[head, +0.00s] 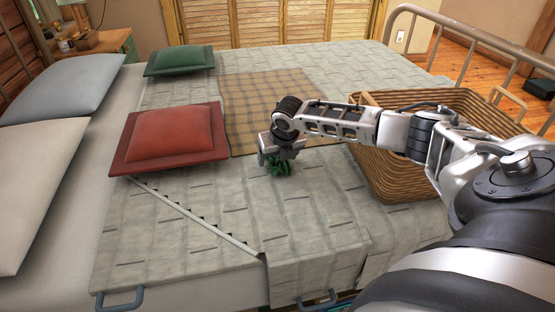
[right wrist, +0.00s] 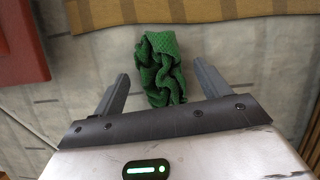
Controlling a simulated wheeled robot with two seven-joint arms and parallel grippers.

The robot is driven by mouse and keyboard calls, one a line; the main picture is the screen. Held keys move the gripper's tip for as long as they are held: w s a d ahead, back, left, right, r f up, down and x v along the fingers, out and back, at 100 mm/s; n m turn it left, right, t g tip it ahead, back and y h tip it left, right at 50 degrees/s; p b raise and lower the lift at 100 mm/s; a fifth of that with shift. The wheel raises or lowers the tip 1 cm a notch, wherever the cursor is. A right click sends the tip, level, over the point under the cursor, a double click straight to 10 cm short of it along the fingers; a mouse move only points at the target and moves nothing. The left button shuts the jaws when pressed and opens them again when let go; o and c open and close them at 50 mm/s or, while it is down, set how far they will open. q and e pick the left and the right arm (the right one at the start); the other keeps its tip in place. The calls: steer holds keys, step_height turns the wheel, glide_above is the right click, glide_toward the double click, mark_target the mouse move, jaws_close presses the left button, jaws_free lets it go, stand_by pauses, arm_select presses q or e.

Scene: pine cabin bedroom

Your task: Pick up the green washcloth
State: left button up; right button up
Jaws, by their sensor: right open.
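The green washcloth (head: 281,169) lies crumpled on the grey bed cover, right of the red cushion. My right gripper (head: 277,158) is directly over it in the head view and hides part of it. In the right wrist view the washcloth (right wrist: 161,68) lies between and ahead of the two fingers of the right gripper (right wrist: 164,84). The fingers are spread apart, with a gap on each side of the cloth. The cloth appears to rest on the bed. My left gripper is not in view.
A red cushion (head: 170,138) lies left of my gripper, and a green cushion (head: 180,60) lies farther back. A brown plaid blanket (head: 262,98) is spread behind the cloth. A large wicker basket (head: 384,183) stands at the right under my right arm.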

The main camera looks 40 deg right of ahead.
steer(key=shift+w+f, duration=0.15)
steer(key=shift+f, duration=0.15)
steer(key=c, duration=1)
steer(key=shift+c, duration=0.2)
steer(key=shift+r, duration=0.15)
